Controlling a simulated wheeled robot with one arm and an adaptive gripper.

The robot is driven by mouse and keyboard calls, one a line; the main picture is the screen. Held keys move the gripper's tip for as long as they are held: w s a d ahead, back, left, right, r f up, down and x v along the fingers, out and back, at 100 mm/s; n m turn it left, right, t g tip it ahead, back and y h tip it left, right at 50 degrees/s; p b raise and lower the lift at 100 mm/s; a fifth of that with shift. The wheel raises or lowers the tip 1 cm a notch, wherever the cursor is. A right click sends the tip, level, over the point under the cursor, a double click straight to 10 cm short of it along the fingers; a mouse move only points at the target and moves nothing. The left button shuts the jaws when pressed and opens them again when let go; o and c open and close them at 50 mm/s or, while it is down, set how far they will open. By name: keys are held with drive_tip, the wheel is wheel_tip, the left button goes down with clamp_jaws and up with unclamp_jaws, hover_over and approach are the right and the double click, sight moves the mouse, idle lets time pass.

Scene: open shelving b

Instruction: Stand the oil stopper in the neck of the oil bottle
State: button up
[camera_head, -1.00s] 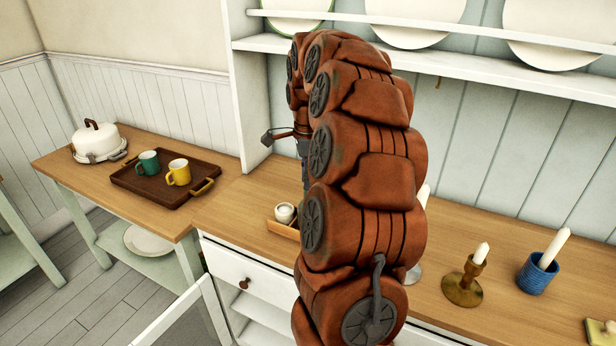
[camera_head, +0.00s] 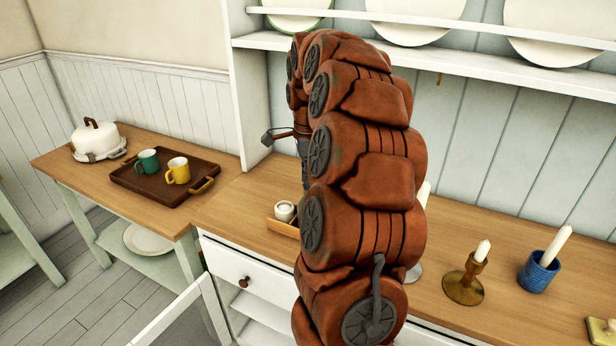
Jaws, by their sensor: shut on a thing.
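My own arm fills the middle of the head view and arches over the wooden counter (camera_head: 235,199). My gripper is hidden behind the arm; only a small dark bracket near my wrist shows at the arm's left side. I cannot see the jaws or what is between them. I can make out neither the oil stopper nor the oil bottle; the arm covers the middle of the counter. A small wooden tray (camera_head: 279,228) shows just left of the arm, with a small whitish jar or cup (camera_head: 285,211) in it.
Right of the arm stand a brass candlestick (camera_head: 464,287) and a blue holder (camera_head: 537,273) with a candle. Plates stand on the shelf (camera_head: 470,57) above. A side table at left bears a brown tray (camera_head: 140,187) with two mugs and a white covered dish (camera_head: 95,140).

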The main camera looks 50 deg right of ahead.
drive_tip(key=shift+o, duration=0.3)
drive_tip(key=shift+s+a+f+b, duration=0.1)
drive_tip(key=shift+a+f+b, duration=0.05)
drive_tip(key=shift+f+b, duration=0.6)
drive_tip(key=shift+o, duration=0.6)
drive_tip(key=shift+f, duration=0.1)
drive_tip(key=o, duration=1.3)
drive_tip(key=shift+r, duration=0.2)
drive_tip(key=shift+r, duration=0.15)
drive_tip(key=shift+r, duration=5.95)
